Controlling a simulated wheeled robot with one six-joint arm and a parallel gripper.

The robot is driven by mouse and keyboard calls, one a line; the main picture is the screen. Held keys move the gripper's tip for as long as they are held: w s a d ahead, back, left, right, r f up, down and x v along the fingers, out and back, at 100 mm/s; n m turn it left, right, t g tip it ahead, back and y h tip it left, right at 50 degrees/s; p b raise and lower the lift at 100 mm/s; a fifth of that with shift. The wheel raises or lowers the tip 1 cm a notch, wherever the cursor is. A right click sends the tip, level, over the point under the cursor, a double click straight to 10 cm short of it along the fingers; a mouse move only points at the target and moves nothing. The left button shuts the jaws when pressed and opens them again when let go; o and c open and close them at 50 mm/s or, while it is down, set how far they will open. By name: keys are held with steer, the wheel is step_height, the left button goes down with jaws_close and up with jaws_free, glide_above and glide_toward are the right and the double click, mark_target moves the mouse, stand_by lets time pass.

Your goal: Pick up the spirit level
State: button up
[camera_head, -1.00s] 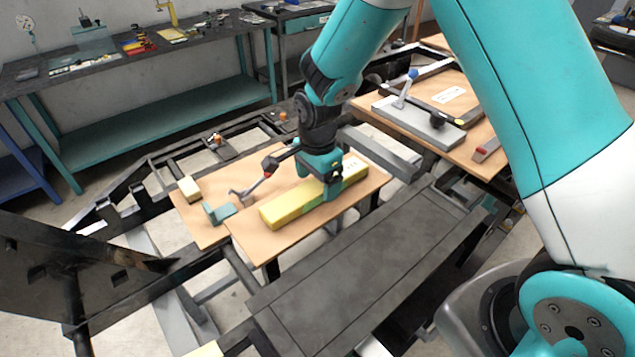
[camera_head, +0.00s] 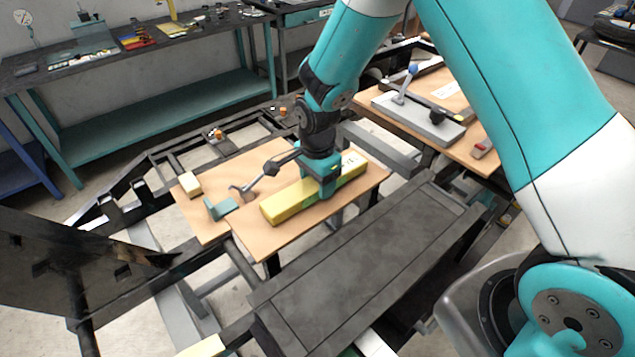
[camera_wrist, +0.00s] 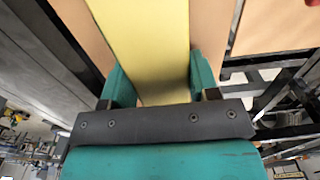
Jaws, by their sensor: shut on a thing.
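The spirit level is a long yellow bar (camera_head: 292,203) over the wooden board (camera_head: 262,240) in the head view. My gripper (camera_head: 325,186) is around its middle from above, with one finger on each side. In the wrist view the yellow bar (camera_wrist: 150,45) runs up between the two teal fingers (camera_wrist: 157,88), which press on its sides. The gripper is shut on it. I cannot tell whether the bar's underside still touches the board.
A dark flat panel (camera_head: 370,265) lies in front. A grey plate with a blue-knobbed lever (camera_head: 418,119) is on another board at right. Workbenches stand behind.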

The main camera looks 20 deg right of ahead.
step_height(320, 180, up, 19)
steer(key=b, duration=0.7)
steer(key=shift+d+b, duration=0.15)
steer(key=shift+b, duration=0.15)
steer(key=shift+r+b, duration=0.1)
steer(key=shift+b, duration=0.2)
